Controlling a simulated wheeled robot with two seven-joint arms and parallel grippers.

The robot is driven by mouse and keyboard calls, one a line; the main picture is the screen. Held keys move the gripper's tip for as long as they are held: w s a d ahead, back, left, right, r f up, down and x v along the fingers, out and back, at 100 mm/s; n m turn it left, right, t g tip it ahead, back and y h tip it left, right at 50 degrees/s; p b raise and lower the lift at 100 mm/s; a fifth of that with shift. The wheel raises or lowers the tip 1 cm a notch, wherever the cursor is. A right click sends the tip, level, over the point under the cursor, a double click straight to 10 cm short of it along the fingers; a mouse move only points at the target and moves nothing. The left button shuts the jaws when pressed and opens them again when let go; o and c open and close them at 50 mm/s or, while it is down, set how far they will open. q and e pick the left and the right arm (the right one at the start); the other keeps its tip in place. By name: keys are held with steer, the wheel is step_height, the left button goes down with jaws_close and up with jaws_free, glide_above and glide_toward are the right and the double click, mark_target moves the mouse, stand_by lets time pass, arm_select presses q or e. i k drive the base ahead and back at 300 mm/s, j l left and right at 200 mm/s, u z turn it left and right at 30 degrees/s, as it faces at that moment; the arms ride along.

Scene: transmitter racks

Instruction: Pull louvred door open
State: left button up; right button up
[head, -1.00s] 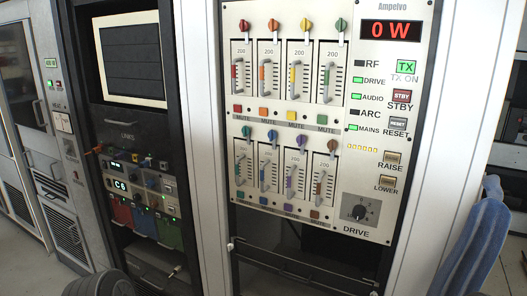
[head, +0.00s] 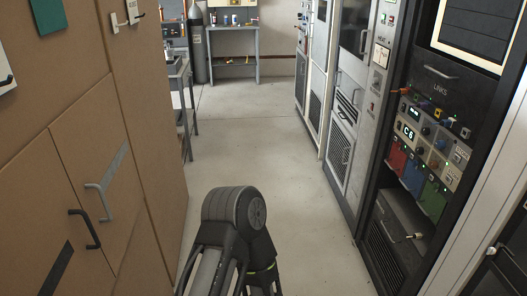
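A grey louvred door (head: 340,152) shows low on the grey rack in the right half of the head view. It looks closed. A handle (head: 346,118) sits near its top edge. A second slatted panel (head: 314,111) shows on the rack farther along, and a dark vented panel (head: 384,250) is at the foot of the nearer black rack. I cannot tell which of these the task means. One of my arms rises at the bottom centre, apart from the racks. Neither of my grippers is in view.
A clear floor aisle (head: 262,135) runs ahead between the racks and brown cabinets (head: 70,190) with protruding handles (head: 85,228) at left. A grey bench (head: 233,50) stands at the far end, and a narrow table (head: 180,85) at mid left. The LINKS rack (head: 440,110) is close at right.

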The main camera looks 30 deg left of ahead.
mark_target(341, 147)
steer(key=u, duration=0.55)
steer(key=z, duration=0.3)
steer(key=i+j+z, duration=0.65)
steer(key=z, duration=0.2)
steer(key=i+j, duration=0.2)
steer(key=j, duration=0.25)
steer(key=i+j+z, duration=0.1)
steer(key=i+j, duration=0.15)
steer(key=j, duration=0.25)
steer(key=i+j, duration=0.2)
steer(key=j, duration=0.3)
steer(key=i+j+z, duration=0.1)
steer(key=j, duration=0.35)
steer(key=i+j, duration=0.3)
steer(key=j, duration=0.25)
steer(key=i+j+z, duration=0.1)
steer(key=j, duration=0.4)
steer(key=i+j, duration=0.25)
steer(key=j, duration=0.25)
steer(key=i+j+z, duration=0.1)
steer(key=j, duration=0.4)
steer(key=i, duration=0.1)
